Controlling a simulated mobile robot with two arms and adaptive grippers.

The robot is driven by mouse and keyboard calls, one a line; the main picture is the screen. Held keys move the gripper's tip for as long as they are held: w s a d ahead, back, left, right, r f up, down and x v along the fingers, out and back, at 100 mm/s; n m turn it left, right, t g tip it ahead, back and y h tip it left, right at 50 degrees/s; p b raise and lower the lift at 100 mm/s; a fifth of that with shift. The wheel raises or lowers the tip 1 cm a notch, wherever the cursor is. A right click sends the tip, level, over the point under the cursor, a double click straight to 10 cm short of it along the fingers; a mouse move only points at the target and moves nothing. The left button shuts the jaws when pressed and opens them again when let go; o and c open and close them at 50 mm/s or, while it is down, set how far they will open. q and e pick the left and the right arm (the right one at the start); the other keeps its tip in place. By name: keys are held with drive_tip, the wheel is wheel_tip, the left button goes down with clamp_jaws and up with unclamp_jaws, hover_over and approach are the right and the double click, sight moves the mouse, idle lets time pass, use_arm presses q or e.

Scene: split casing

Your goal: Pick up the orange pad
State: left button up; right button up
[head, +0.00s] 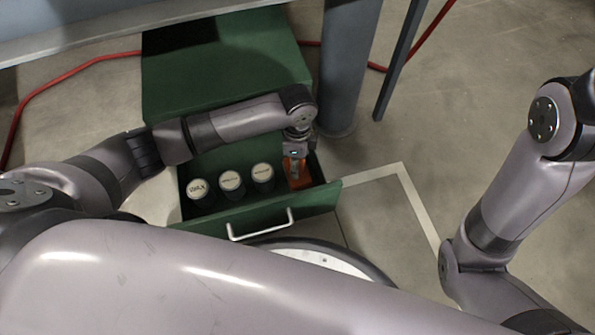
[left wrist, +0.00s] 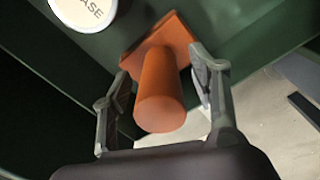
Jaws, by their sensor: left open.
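The orange pad (head: 296,172) is in the right end of the open green drawer, under my left gripper (head: 296,160). In the left wrist view, the orange pad (left wrist: 160,90) shows a square plate with a round post rising toward the camera. My left gripper (left wrist: 164,88) is open, with one finger on each side of the post and visible gaps between them. The gripper partly covers the pad in the head view. My right arm is at the right of the head view; its gripper is out of the picture.
Three white-lidded jars (head: 231,180) stand in the drawer left of the pad. The green drawer (head: 325,196) is pulled out from a green cabinet (head: 220,60) and has a white handle (head: 260,230). A blue-grey post (head: 347,70) stands close on the right.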

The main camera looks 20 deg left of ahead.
use_arm(q)
drive_tip(key=shift+c, duration=0.6)
clamp_jaws()
idle(0.4)
